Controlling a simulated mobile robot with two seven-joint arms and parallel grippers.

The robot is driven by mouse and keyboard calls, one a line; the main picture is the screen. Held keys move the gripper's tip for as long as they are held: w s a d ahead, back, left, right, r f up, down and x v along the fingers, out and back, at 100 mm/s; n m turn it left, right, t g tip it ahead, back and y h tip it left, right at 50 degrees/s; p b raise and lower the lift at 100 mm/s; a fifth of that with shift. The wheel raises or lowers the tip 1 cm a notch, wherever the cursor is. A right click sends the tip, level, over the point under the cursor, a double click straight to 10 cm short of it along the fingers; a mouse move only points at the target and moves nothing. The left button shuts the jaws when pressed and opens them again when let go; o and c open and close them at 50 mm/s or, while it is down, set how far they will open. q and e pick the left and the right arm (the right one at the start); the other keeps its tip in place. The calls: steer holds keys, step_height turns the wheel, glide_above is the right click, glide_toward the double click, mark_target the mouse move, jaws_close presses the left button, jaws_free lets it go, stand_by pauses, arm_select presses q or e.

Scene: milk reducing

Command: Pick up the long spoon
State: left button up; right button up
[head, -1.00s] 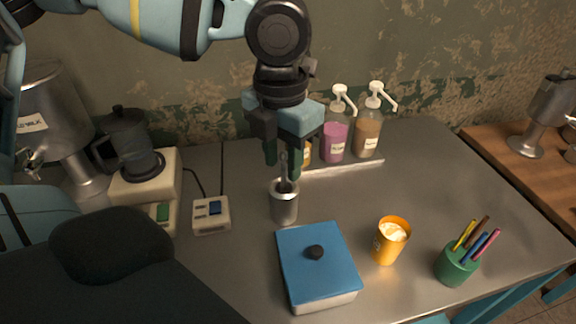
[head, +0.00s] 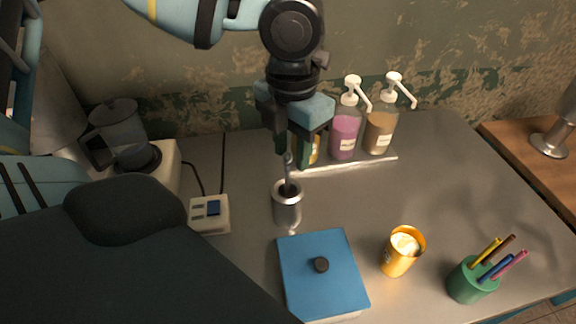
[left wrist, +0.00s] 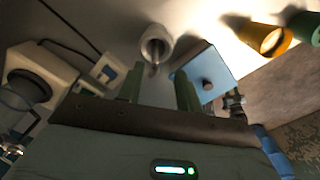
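The long spoon (head: 287,172) stands upright in a metal cup (head: 287,208) on the steel table, its handle rising above the rim. Its lower part is hidden inside the cup. My left gripper (head: 292,152) is above the cup, fingers pointing down, near the top of the handle. In the left wrist view the two green fingers (left wrist: 160,90) stand apart, with the spoon (left wrist: 153,70) and cup (left wrist: 156,42) seen beyond the gap. The fingers do not appear closed on the handle. My right gripper is not in view.
Pump bottles (head: 345,130) stand on a tray behind the cup. A blue-lidded box (head: 322,275) is in front. An orange cup (head: 402,252) and a green pen holder (head: 472,283) stand to the right. A small switch box (head: 209,214) and a blender (head: 125,135) are left. The table's right middle is clear.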

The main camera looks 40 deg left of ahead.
mark_target(288, 162)
arm_select(q)
steer(key=shift+a+f, duration=0.2)
steer(key=shift+f, duration=1.1)
steer(key=shift+a+f, duration=0.2)
steer(key=shift+f, duration=1.05)
jaws_close()
